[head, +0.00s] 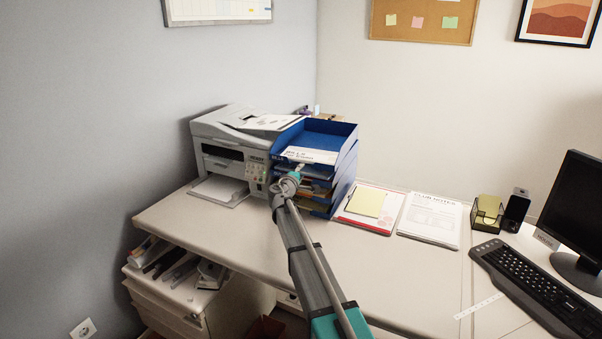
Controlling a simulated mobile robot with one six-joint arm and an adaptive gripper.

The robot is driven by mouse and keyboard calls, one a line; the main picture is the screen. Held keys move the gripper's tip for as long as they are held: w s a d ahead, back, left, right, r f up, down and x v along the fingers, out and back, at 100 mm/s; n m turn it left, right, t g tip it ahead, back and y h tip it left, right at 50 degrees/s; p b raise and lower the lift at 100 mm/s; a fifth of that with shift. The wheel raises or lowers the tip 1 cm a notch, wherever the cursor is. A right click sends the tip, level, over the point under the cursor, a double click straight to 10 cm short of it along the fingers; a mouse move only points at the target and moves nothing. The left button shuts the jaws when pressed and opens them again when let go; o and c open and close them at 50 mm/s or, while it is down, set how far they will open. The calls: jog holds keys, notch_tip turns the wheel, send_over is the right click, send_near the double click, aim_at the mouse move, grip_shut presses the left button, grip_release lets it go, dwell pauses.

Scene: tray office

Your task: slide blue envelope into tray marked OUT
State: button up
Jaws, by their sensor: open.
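A stack of blue letter trays (350,150) stands on the desk beside the printer. A white paper or card (312,155) with dark lettering shows at the front of the top tray; I cannot read it surely. No label reading OUT is legible. I cannot make out a blue envelope; the blue inside the top tray may be only the tray itself. My gripper (299,169), with teal tips, is open at the front of the stack, just below the white paper. It and my arm hide part of the lower trays. I cannot tell whether it touches anything.
A white printer (228,150) stands close on the left of the trays. A red-edged clipboard with a yellow pad (368,203) and a printed sheet (430,217) lie to the right. A keyboard (537,285) and monitor (580,212) are far right. The front desk middle is clear.

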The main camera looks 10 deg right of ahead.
jog(key=v, duration=1.2)
dwell(0.8)
